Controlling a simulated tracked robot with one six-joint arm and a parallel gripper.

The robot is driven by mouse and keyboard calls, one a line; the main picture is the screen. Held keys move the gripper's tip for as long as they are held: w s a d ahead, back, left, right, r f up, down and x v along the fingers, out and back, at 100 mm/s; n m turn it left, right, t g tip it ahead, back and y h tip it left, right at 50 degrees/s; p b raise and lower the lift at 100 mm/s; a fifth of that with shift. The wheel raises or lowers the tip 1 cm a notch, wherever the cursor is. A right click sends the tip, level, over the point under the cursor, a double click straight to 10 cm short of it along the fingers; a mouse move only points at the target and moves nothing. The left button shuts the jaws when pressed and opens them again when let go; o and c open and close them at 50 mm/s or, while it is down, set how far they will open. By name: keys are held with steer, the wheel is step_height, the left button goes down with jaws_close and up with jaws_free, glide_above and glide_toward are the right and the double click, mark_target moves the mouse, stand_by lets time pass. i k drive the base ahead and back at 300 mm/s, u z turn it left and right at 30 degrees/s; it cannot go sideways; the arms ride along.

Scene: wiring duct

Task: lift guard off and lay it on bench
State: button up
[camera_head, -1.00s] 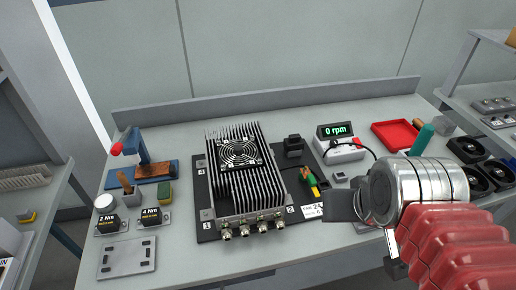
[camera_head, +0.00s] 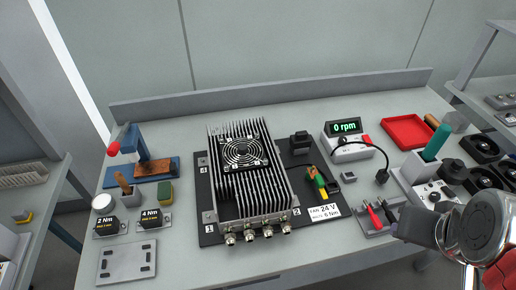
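The guard (camera_head: 241,153) is a round wire grille on a black square frame. It sits on top of the grey finned heat-sink unit (camera_head: 271,187), over the fan. The unit stands on a black mat (camera_head: 208,229) on the grey bench (camera_head: 195,268). My gripper (camera_head: 408,230) is at the lower right, well away from the guard. Its grey end shows, but its fingertips cannot be made out, so I cannot tell whether it is open or holds anything.
An rpm meter (camera_head: 347,144), a red tray (camera_head: 407,131) and a small holder with red and black probes (camera_head: 376,217) are on the right. Torque tools (camera_head: 150,217) and a slotted plate (camera_head: 127,262) are on the left.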

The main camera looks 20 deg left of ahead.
mark_target(243, 148)
steer(key=z, duration=0.15)
steer(key=k, duration=1.1)
steer(key=u, duration=1.2)
steer(key=i, duration=1)
steer(key=u, duration=0.1)
